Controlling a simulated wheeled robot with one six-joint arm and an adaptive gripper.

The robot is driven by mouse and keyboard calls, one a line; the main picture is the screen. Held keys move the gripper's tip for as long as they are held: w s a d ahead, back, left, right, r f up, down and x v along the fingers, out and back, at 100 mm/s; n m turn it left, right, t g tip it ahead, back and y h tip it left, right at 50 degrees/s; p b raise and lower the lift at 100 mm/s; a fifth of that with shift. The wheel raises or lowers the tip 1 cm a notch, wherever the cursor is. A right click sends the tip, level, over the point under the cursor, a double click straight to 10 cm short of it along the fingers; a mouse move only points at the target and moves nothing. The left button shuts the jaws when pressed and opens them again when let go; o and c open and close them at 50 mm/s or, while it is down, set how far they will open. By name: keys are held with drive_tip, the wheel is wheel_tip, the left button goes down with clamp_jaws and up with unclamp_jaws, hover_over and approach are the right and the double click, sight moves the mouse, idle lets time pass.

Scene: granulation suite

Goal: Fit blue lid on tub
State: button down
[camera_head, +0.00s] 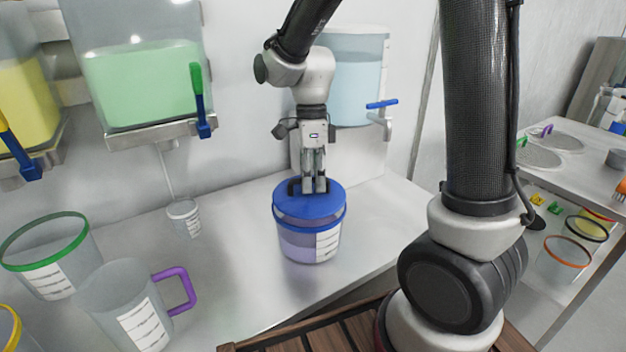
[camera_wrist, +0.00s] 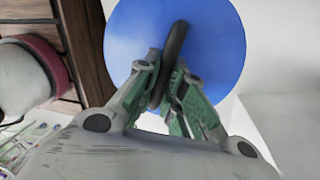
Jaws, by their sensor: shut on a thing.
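The blue lid (camera_head: 318,204) has a dark raised handle on top. My gripper (camera_head: 314,188) points down and is shut on that handle. In the wrist view, the fingers close on the dark handle (camera_wrist: 176,44) across the blue disc of the lid (camera_wrist: 215,45). The clear tub (camera_head: 297,245), with a blue rim and a white label, stands upright on the bench right under the lid. A strip of the tub's inside shows between the lid's front edge and the front rim. Whether the lid touches the rim at the back cannot be told.
A clear jug with a purple handle (camera_head: 118,300) and a green-rimmed tub (camera_head: 45,255) stand at left. A small cup (camera_head: 184,218) sits behind. Tanks with green (camera_head: 145,85) and pale blue (camera_head: 352,85) liquid hang on the wall. The bench (camera_head: 235,260) around the tub is clear.

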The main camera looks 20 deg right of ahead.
drive_tip(key=shift+f, duration=1)
idle(0.3)
drive_tip(key=c, duration=1.4)
unclamp_jaws()
drive_tip(key=shift+c, duration=0.2)
drive_tip(key=shift+r, duration=0.1)
wheel_tip(320, 180, up, 12)
drive_tip(key=w, duration=0.2)
drive_tip(key=shift+w+d+f, duration=0.15)
drive_tip(key=shift+d+f, duration=0.05)
drive_tip(key=shift+d, duration=0.05)
